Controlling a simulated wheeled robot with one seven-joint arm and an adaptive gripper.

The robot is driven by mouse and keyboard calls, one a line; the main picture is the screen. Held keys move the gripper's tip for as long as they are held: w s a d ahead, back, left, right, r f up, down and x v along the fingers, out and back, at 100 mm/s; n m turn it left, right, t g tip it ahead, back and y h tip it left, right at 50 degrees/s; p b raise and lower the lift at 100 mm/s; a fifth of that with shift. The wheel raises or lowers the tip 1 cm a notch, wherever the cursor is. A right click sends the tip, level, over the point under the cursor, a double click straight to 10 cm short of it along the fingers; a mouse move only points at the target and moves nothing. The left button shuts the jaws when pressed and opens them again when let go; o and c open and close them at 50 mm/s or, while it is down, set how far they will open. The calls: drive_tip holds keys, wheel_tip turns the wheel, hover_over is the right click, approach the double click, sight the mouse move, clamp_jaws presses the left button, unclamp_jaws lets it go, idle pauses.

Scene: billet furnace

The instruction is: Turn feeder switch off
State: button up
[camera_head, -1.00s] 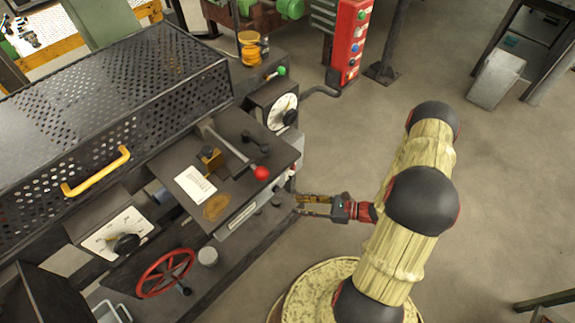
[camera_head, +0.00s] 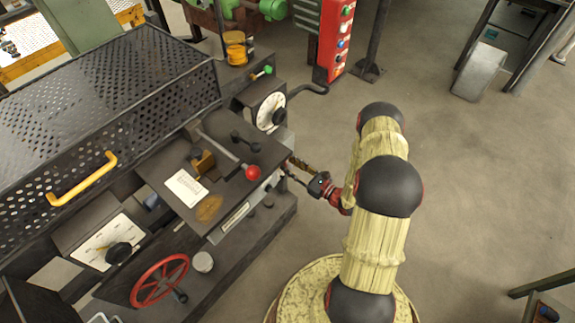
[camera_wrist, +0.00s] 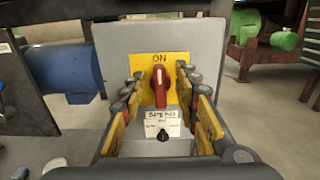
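A red rotary switch (camera_wrist: 160,88) sits on a yellow plate (camera_wrist: 173,62) marked "ON" in the wrist view. Its handle is close to upright. The plate is on a grey panel (camera_wrist: 120,45). My gripper (camera_wrist: 160,90) is open, with one finger on each side of the switch in this view; I cannot tell whether either touches it. In the head view my gripper (camera_head: 292,170) is at the right end of the dark machine (camera_head: 262,160), and the switch is hidden there.
Below the switch is a white "SPEED" label (camera_wrist: 162,122) with a black knob (camera_wrist: 163,135). A red-ball lever (camera_head: 253,173) and a dial (camera_head: 270,111) are close to my gripper. A red button post (camera_head: 335,45) stands behind.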

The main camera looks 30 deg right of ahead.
drive_tip(key=shift+x, duration=0.75)
drive_tip(key=c, duration=0.3)
clamp_jaws()
